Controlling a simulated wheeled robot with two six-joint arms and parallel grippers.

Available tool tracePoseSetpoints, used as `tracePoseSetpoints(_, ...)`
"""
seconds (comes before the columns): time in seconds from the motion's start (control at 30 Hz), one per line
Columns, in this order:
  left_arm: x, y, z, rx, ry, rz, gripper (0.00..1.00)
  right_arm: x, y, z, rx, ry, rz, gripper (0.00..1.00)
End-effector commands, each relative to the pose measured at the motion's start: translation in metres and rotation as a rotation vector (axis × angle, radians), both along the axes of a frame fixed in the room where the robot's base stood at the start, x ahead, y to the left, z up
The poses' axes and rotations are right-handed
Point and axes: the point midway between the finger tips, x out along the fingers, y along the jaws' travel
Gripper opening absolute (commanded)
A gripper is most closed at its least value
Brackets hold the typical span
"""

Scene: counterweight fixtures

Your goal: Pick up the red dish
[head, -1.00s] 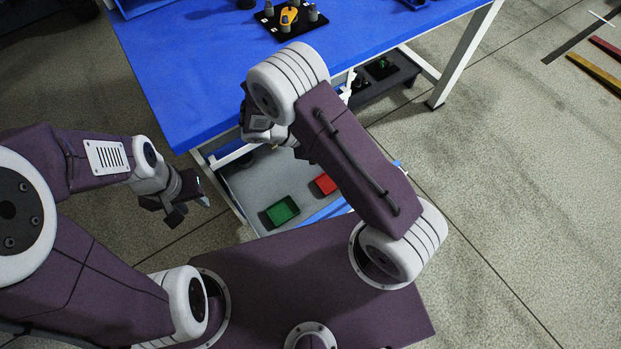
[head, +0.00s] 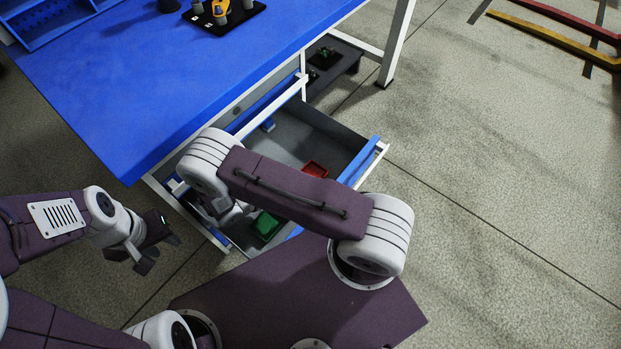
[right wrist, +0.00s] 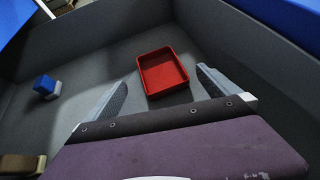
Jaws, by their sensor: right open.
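The red dish (head: 315,169) is a small square tray on the grey floor of the open drawer (head: 345,128). In the right wrist view the red dish (right wrist: 163,74) lies upright, ahead of and between the fingertips of my right gripper (right wrist: 161,77). That gripper is open and empty, with one finger to each side of the dish's near end; I see no contact. In the head view my right arm hides the right gripper. My left gripper (head: 160,252) hangs outside the drawer at the left, its fingers apart and empty.
A green dish (head: 267,226) lies in the drawer's near part, partly hidden by my arm. A small blue block (right wrist: 45,84) lies by the drawer's left wall in the right wrist view. The drawer walls surround the right gripper. The blue tabletop (head: 190,90) overhangs beyond.

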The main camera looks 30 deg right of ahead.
Motion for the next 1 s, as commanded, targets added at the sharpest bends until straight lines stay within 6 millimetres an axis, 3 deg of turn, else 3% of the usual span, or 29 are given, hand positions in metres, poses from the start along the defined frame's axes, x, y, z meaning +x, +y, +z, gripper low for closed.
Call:
tracePoseSetpoints(0.3,0.0,0.0,-0.02,0.0,0.0,0.0,0.36,0.007,-0.041,-0.021,0.0,0.001,-0.004,1.0)
tracePoseSetpoints(0.57,0.0,0.0,-0.019,0.0,0.0,0.0,0.36,0.009,-0.046,-0.021,0.001,0.001,-0.001,1.0)
tracePoseSetpoints(0.67,0.0,0.0,-0.019,0.0,0.0,0.0,0.36,0.009,-0.046,-0.021,0.001,0.001,-0.001,0.78)
tracePoseSetpoints(0.8,0.0,0.0,-0.019,0.0,0.0,0.0,0.36,0.009,-0.046,-0.021,0.001,0.001,-0.001,0.39)
tracePoseSetpoints(0.87,0.0,0.0,-0.019,0.0,0.0,0.0,0.36,0.009,-0.046,-0.021,0.001,-0.001,0.0,0.24)
tracePoseSetpoints(1.0,0.0,0.0,-0.019,0.0,0.0,0.0,0.36,0.009,-0.046,-0.021,0.0,-0.001,0.0,0.24)
